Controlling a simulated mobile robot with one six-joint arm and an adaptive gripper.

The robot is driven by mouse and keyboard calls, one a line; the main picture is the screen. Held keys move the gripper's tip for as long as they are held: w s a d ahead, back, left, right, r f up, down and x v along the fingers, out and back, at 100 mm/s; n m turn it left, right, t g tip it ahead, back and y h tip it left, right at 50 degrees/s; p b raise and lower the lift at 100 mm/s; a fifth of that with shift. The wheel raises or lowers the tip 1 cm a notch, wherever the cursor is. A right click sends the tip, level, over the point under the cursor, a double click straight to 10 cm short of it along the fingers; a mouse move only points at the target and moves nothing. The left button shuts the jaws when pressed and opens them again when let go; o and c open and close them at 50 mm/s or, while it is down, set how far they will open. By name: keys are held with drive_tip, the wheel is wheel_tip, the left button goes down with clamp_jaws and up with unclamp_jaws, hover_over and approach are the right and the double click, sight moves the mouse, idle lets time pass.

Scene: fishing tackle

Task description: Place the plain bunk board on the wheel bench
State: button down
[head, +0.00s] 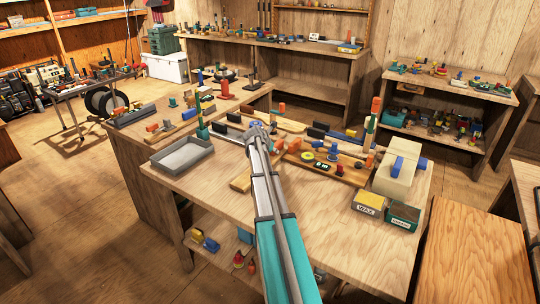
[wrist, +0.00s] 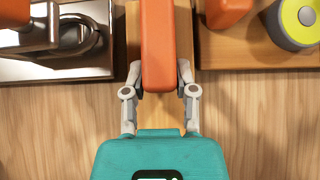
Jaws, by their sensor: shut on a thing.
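My gripper (head: 264,130) is over the middle of the near workbench. In the wrist view my gripper (wrist: 160,92) has its fingers on both sides of an orange block (wrist: 158,45) and is shut on it. The block sits on a narrow wooden board (wrist: 185,100), which looks like the plain bunk board.
Close left of the board is a metal fitting (wrist: 75,40); close right is another wooden board with a yellow-grey disc (wrist: 296,22). A grey tray (head: 181,157), a wax box (head: 369,203) and a green box (head: 404,216) stand on the workbench. Its front is clear.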

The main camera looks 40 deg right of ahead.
drive_tip(key=shift+r, duration=0.15)
wheel_tip(320, 180, up, 10)
drive_tip(key=p, duration=0.9)
drive_tip(key=shift+f+p, duration=0.2)
drive_tip(key=shift+p, duration=0.2)
drive_tip(key=shift+a, duration=0.1)
idle(0.4)
drive_tip(key=a+r+n+t+p, duration=0.1)
drive_tip(key=a+n+t, duration=0.1)
drive_tip(key=a, duration=2.8)
drive_tip(key=s+a, duration=0.4)
drive_tip(key=a, duration=0.4)
drive_tip(key=s+a+r+n+y+p, duration=0.1)
drive_tip(key=s+a, duration=0.3)
drive_tip(key=a, duration=0.4)
drive_tip(key=s+a+n+t, duration=0.1)
drive_tip(key=s+a, duration=0.4)
drive_tip(key=a, duration=0.3)
drive_tip(key=shift+r+y, duration=0.2)
drive_tip(key=shift+y, duration=0.1)
